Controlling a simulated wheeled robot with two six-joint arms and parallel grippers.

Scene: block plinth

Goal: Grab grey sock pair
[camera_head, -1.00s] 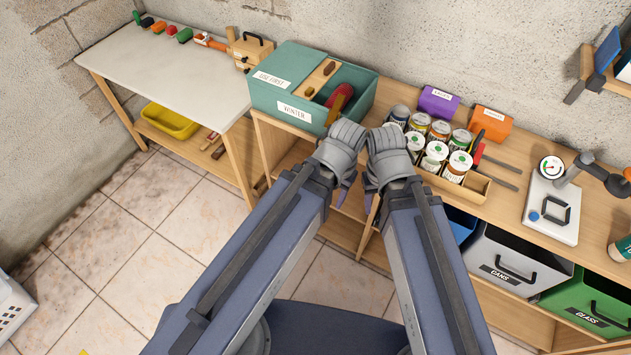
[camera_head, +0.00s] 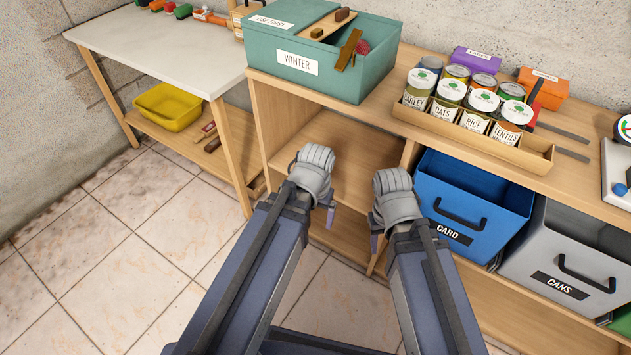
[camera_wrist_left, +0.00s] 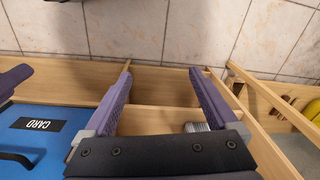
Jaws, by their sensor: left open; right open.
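A small grey and white ribbed thing (camera_wrist_left: 197,127) shows beside one finger in the left wrist view, inside the wooden shelf. It is partly hidden by my gripper, and I cannot tell if it is the grey sock pair. No sock pair is clear in the head view. My left gripper (camera_head: 318,190) is in front of the open shelf bay; its purple fingers (camera_wrist_left: 161,76) are wide apart with nothing between the tips. My right gripper (camera_head: 388,205) is beside it to the right, near the blue bin, with its fingers mostly hidden.
The shelf unit (camera_head: 290,130) carries a green box (camera_head: 355,85) labelled WINTER and a wooden tray (camera_head: 535,160) of cans on top. A blue CARD bin (camera_head: 500,215) and a grey CANS bin (camera_head: 540,240) stand below. A yellow basket (camera_head: 165,108) is at left.

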